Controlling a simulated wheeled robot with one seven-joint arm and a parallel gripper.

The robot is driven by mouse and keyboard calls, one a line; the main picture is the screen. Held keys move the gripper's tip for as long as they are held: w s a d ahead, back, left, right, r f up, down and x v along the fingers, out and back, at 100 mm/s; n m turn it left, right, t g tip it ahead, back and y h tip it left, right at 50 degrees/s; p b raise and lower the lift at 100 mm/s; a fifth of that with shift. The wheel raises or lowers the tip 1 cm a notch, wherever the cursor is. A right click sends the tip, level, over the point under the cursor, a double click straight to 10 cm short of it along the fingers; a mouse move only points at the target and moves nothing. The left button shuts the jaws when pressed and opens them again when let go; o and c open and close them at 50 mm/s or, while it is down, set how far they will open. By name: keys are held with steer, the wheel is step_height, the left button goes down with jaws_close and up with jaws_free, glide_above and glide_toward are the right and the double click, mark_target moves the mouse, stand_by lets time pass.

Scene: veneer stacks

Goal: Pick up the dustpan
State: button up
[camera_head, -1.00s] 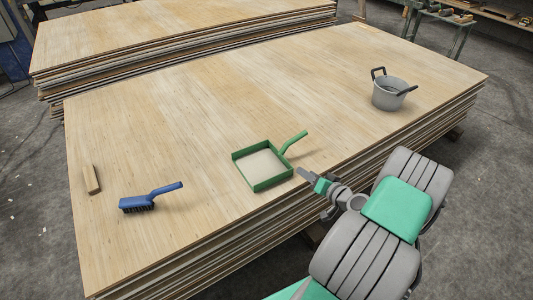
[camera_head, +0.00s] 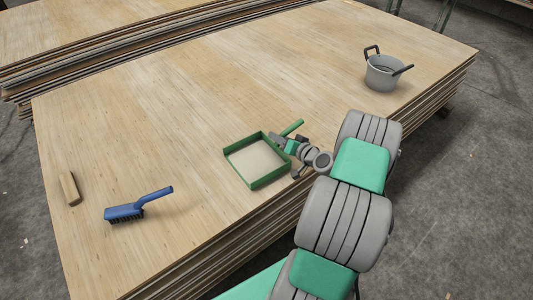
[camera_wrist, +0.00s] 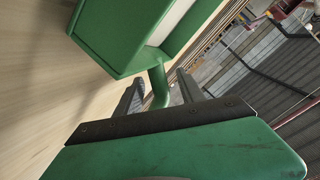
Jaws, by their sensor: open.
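The dustpan (camera_head: 238,148) is a square green tray with a pale inside and a green handle (camera_head: 292,127) pointing up and right. It lies on the veneer stack near its front edge. My gripper (camera_head: 278,140) is at the handle, close to the tray's right corner. In the wrist view the tray (camera_wrist: 112,38) fills the upper middle, and the handle (camera_wrist: 158,86) runs down between the two fingers of my gripper (camera_wrist: 160,90). The fingers are apart on either side of the handle. Contact with the handle cannot be told.
A blue brush (camera_head: 124,213) and a wooden block (camera_head: 69,188) lie on the left of the veneer stack (camera_head: 170,100). A grey pot (camera_head: 383,76) with dark handles stands at the right. A second stack (camera_head: 100,32) lies behind. The middle top is clear.

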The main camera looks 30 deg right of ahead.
steer(key=shift+w, duration=0.1)
steer(key=shift+c, duration=0.4)
jaws_close()
